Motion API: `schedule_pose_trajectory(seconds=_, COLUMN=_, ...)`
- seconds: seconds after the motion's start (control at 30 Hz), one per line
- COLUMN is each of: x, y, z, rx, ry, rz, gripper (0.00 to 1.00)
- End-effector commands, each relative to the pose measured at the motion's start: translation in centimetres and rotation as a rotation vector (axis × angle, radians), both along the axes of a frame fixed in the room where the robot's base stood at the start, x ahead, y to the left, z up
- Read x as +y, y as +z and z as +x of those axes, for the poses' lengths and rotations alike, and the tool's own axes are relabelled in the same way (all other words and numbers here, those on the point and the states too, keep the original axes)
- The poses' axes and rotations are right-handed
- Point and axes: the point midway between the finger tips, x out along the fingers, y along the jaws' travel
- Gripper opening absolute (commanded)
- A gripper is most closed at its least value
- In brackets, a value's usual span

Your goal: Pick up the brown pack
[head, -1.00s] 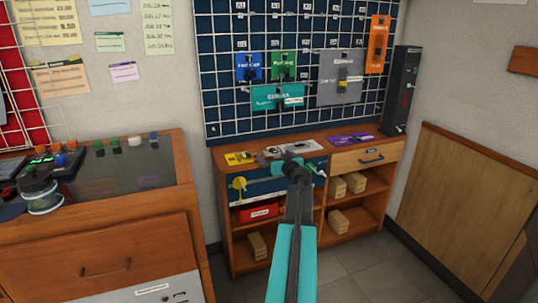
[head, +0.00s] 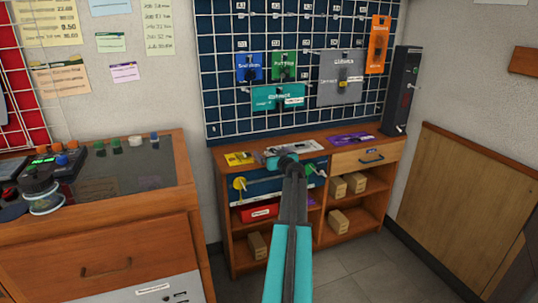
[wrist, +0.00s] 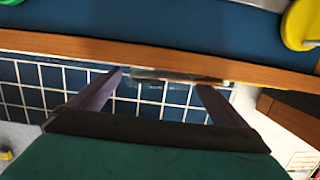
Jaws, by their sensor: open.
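My gripper (wrist: 160,82) shows in the wrist view with its two dark fingers spread apart and nothing held between them. A thin flat item with a brownish-grey edge (wrist: 175,77) lies at the wooden shelf edge, in the gap between the fingertips. I cannot tell whether it is the brown pack. In the head view my gripper (head: 283,163) is at the front of the low shelf's top, and my arm hides part of that top. Its fingers are not clear there. No pack in the head view is plainly brown.
Wooden blocks (head: 338,188) and a red box (head: 258,212) sit below. Colored packs hang on the grid wall (head: 222,110). A brown cabinet (head: 150,225) stands left.

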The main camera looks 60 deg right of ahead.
Motion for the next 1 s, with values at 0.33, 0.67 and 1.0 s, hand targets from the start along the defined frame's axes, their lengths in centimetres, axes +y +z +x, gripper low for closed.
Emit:
schedule_pose_trajectory(seconds=0.33, x=-0.01, y=0.0, z=-0.07, rx=0.0, ry=0.0, rz=0.0, gripper=0.97)
schedule_pose_trajectory(seconds=0.67, x=-0.03, y=0.0, z=-0.11, rx=0.0, ry=-0.001, rz=0.0, gripper=0.65)
schedule_pose_trajectory(seconds=1.0, x=-0.06, y=0.06, z=-0.14, rx=0.0, ry=-0.001, rz=0.0, gripper=0.5)
